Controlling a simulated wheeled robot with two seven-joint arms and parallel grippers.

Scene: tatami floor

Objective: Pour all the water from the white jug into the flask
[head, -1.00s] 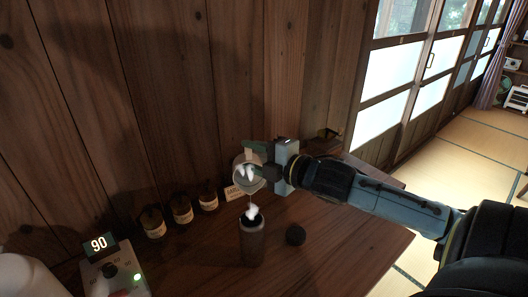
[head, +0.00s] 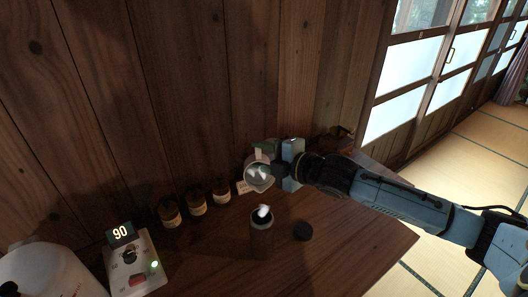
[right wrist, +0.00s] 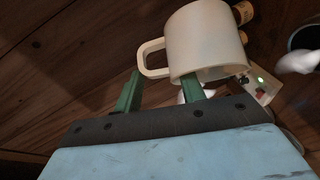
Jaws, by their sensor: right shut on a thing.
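The white jug (head: 257,181) is tipped over above the dark flask (head: 261,241), its opening facing down toward the flask. My right gripper (head: 276,172) is shut on the jug. In the right wrist view, the green fingers (right wrist: 160,92) are at the jug's handle side, and the jug (right wrist: 205,42) shows large. Some white water (head: 264,211) is at the flask's open mouth, and whitish water also shows inside the jug. The flask stands upright on the table; its inside level is hidden. My left gripper is not in view.
A control box showing 90 (head: 140,268) and a white container (head: 48,275) stand at left. The table's right part is clear.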

